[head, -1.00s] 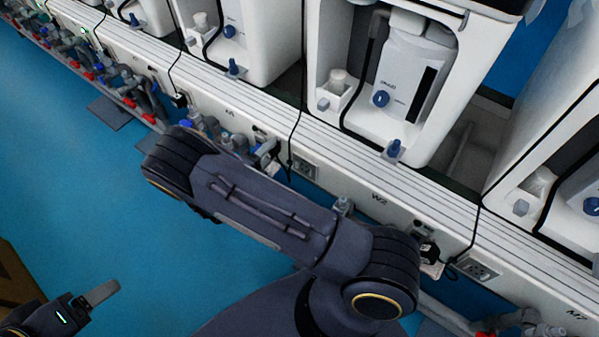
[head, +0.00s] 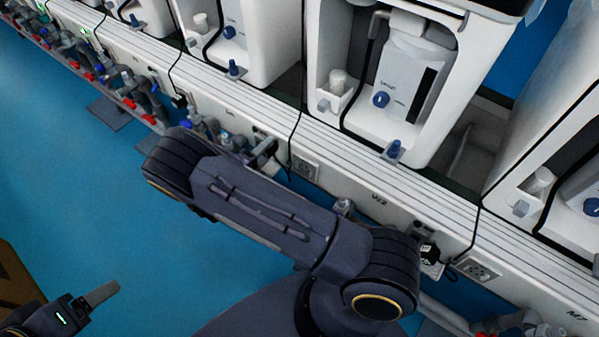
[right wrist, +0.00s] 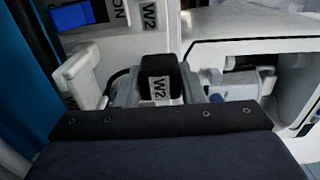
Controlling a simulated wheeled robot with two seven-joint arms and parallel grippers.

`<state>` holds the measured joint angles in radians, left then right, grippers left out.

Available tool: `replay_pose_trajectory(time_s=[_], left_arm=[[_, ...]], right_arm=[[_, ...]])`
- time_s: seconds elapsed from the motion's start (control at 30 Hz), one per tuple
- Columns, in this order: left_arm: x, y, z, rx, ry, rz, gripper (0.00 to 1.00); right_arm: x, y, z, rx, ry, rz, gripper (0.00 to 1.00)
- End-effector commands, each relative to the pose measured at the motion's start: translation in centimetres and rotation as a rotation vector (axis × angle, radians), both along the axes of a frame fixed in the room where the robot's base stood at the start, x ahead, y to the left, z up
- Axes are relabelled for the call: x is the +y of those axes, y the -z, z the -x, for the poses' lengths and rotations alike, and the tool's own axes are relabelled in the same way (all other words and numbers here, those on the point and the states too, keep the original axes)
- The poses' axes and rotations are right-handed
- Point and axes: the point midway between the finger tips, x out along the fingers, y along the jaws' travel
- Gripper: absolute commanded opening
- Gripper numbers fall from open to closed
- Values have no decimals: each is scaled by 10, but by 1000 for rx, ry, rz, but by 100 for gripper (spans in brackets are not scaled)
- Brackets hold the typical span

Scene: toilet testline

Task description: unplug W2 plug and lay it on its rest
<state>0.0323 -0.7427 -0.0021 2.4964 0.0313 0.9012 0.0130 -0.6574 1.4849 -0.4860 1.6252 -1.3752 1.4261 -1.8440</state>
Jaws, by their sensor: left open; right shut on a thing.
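The W2 plug (right wrist: 160,80) is a black block with a white W2 label in the middle of the right wrist view, just beyond the dark edge of my right gripper. My right gripper (head: 264,151) is shut on it, at the front of the white rail, left of a grey socket plate (head: 305,167). My arm hides much of the grip. A pale bracket with a W2 label (right wrist: 82,82), possibly the rest, stands left of the plug; I cannot tell whether they touch. My left gripper (head: 101,293) is open and empty at lower left, over the blue floor.
Another black plug (head: 429,251) sits on the rail beside another socket plate (head: 477,268). White toilet test units (head: 390,90) stand behind the rail. Valves and pipes (head: 135,85) run along its front. A thin black cable (head: 296,130) hangs over the rail.

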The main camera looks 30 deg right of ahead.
Motion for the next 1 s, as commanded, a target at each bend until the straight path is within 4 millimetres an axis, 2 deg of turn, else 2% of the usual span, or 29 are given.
replay_pose_trajectory(time_s=[1.0], left_arm=[[0,17,0,0,0,0,73]], right_arm=[[0,25,0,0,0,0,0]])
